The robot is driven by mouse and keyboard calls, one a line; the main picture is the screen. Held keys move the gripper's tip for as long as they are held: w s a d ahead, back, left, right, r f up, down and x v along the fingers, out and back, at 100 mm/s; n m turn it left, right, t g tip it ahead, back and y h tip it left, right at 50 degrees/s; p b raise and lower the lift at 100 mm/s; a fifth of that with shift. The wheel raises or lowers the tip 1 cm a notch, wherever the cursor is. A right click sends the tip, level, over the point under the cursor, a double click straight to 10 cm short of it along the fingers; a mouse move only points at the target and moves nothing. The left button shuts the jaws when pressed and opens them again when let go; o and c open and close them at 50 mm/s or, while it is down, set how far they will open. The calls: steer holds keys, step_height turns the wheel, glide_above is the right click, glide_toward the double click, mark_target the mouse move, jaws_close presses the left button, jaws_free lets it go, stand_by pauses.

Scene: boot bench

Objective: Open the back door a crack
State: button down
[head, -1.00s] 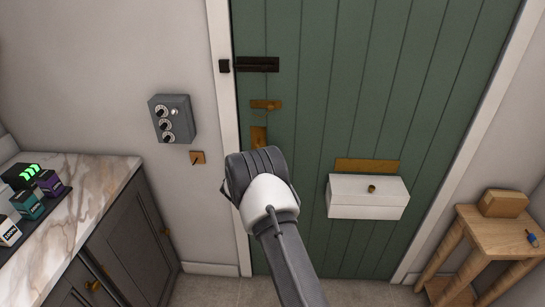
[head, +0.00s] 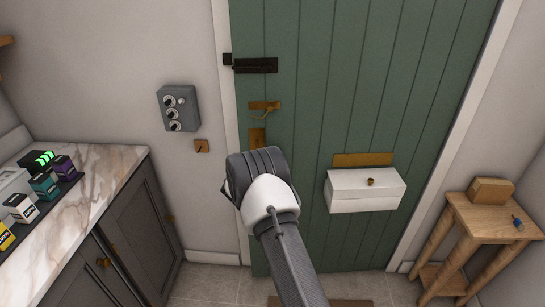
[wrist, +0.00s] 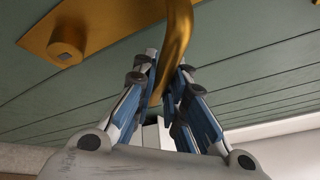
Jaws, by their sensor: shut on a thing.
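The green back door (head: 345,105) stands in its white frame, and I cannot make out a gap at its left edge. A brass plate (head: 257,136) is on the door's left side, partly hidden by my arm. In the wrist view a curved brass handle (wrist: 178,28) comes off the brass plate (wrist: 95,28) on the green boards. My gripper (wrist: 166,72) is shut on this handle, its fingers on either side. In the head view the fingers are hidden behind my wrist. A black bolt (head: 256,65) and a smaller brass latch (head: 264,105) sit above the plate.
A white letter box (head: 365,191) hangs on the door. A wooden side table (head: 486,217) with a box (head: 491,191) stands right. A marble-topped cabinet (head: 105,180) with small boxes is left. A grey dial panel (head: 178,108) is on the wall. Floor before the door looks mostly clear.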

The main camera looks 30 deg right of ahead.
steer(key=shift+w+f, duration=0.1)
steer(key=shift+w, duration=0.1)
steer(key=c, duration=1.6)
jaws_free()
steer(key=shift+w+d, duration=0.1)
steer(key=v, duration=1.2)
